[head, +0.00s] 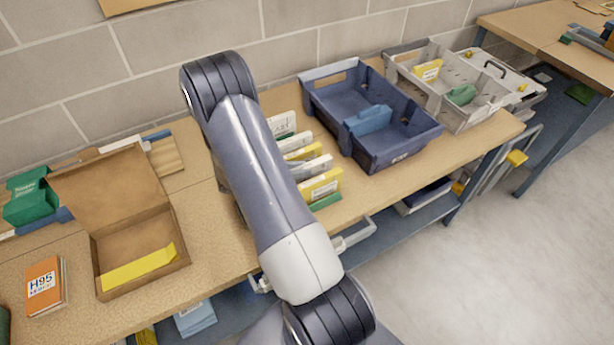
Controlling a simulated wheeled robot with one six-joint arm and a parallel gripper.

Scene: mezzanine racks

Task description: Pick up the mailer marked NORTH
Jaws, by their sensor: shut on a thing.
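A row of upright mailers or cards with white and yellow faces stands in the middle of the bench, just right of my arm. The rearmost white one (283,125) has lettering that seems to end in "AST". A yellow-and-white one (321,187) stands at the front of the row. I cannot read NORTH on any of them. My arm crosses in front of the row's left side and hides part of the bench. My gripper does not show; it is hidden behind or beyond my arm.
An open cardboard box (186,246) holding a yellow strip and an orange H95 book (45,287) lie left. A blue crate (428,131) holding a blue item and a grey crate (462,124) stand right. A block wall closes the back. Open floor (470,270) lies front right.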

